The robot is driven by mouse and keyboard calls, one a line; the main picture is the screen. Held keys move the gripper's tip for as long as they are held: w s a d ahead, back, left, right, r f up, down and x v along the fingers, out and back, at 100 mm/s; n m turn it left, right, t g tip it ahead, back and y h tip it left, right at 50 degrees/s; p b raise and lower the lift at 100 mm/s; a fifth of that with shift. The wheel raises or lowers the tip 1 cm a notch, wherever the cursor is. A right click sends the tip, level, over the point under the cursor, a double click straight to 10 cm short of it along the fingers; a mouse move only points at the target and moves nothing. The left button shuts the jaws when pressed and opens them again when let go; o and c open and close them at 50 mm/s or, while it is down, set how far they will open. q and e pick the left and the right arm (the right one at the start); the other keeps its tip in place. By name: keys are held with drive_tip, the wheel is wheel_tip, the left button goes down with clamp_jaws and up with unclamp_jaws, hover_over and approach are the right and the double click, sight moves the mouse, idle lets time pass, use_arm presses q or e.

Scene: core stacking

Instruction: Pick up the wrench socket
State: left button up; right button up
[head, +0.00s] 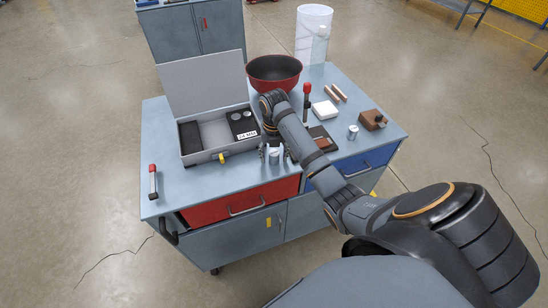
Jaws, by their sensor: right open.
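A small silver metal cylinder (274,156), which looks like the wrench socket, stands on the blue-grey cart top near its front edge, just right of the open toolbox. My right gripper (274,151) points down at it, open, with one finger on each side of the cylinder. I cannot tell whether the fingers touch it. A second silver cylinder (353,132), also socket-like, stands farther right on the cart. My left gripper is not in view.
The open grey case (196,157) with a "24 MM" label stands at left. A red bowl (273,86) and clear container (313,35) are behind. A red-handled tool (152,182), a white block (325,110) and a brown block (373,119) lie around.

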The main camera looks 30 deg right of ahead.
clamp_jaws()
drive_tip(key=shift+r, duration=0.1)
